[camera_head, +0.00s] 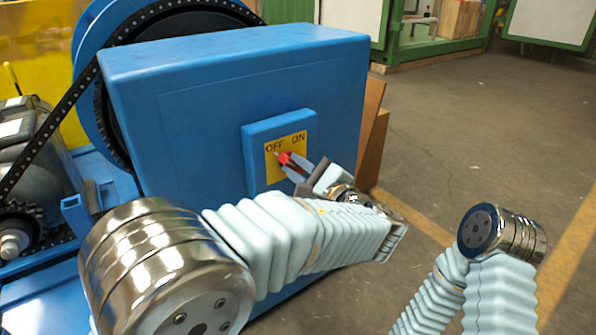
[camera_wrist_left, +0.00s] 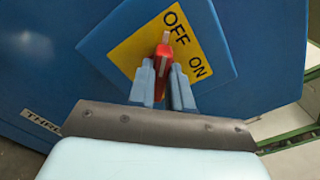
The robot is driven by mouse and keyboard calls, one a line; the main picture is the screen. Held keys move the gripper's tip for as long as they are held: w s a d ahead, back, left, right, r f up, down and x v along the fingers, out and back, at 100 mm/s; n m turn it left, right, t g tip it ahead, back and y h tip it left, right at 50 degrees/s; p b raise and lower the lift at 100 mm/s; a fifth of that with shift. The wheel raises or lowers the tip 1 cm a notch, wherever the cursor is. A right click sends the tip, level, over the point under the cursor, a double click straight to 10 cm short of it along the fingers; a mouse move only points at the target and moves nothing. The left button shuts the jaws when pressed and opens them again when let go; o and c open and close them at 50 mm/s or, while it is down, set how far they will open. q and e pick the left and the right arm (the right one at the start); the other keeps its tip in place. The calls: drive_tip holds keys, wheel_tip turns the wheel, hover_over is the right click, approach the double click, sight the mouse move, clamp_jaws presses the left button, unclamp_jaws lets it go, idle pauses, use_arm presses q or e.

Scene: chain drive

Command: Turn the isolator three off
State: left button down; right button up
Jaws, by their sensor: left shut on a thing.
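The isolator is a red handle (camera_head: 285,158) on a yellow plate (camera_head: 271,167) marked OFF and ON, set in a raised blue block (camera_head: 254,133) on the big blue housing. The handle's pale-tipped end points toward OFF in both views. My left gripper (camera_head: 296,169) is shut on the handle from the front right. In the left wrist view its two grey-blue fingers (camera_wrist_left: 163,80) flank the red handle (camera_wrist_left: 163,60), hiding its lower part. A partly cut-off label starting "THR" (camera_wrist_left: 42,121) shows on the housing. My right gripper is out of view.
A black chain (camera_head: 52,127) runs from a large wheel behind the blue housing (camera_head: 205,90) to a small sprocket (camera_head: 22,222) at left, beside a grey motor (camera_head: 35,155). Brown boards (camera_head: 372,135) stand right of the housing. The floor (camera_head: 470,125) farther right is clear.

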use_arm(q)
drive_tip(key=shift+f, duration=0.1)
drive_tip(key=c, duration=1)
unclamp_jaws()
drive_tip(key=shift+c, duration=0.2)
drive_tip(key=p+v, duration=0.2)
drive_tip(key=v, duration=1.2)
